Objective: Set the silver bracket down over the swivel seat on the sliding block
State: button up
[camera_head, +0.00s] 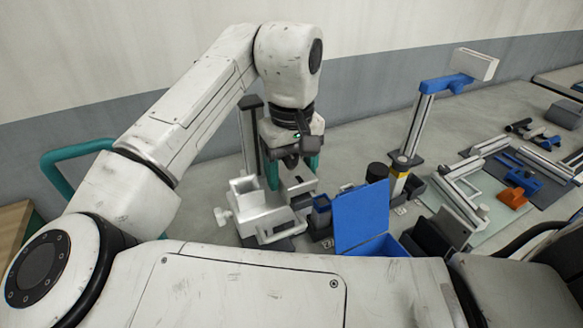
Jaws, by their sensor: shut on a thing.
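My gripper (292,170) points down at mid-picture, its teal fingers shut on a small silver piece (299,187), which I take to be the silver bracket. The fingers hide part of it. The piece is just above or against a silver machine (258,208) with a side knob and stepped metal blocks. I cannot tell from this view whether they touch. The sliding block and its swivel seat are not clearly distinguishable; they may be among the metal and dark parts below the gripper.
A dark upright post (250,135) stands close behind the gripper. A blue open-lidded box (361,215) is to the right, near a black-topped yellow cylinder (399,182). A blue-armed stand (421,120) rises farther right. A mat with silver rails (482,180) lies beyond.

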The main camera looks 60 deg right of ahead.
jog(key=shift+f+b, duration=0.3)
jog(key=shift+f, duration=0.35)
jog(key=o, duration=1.3)
jog(key=shift+o, duration=0.2)
notch_tip(320, 180, up, 11)
jog(key=shift+f, duration=0.1)
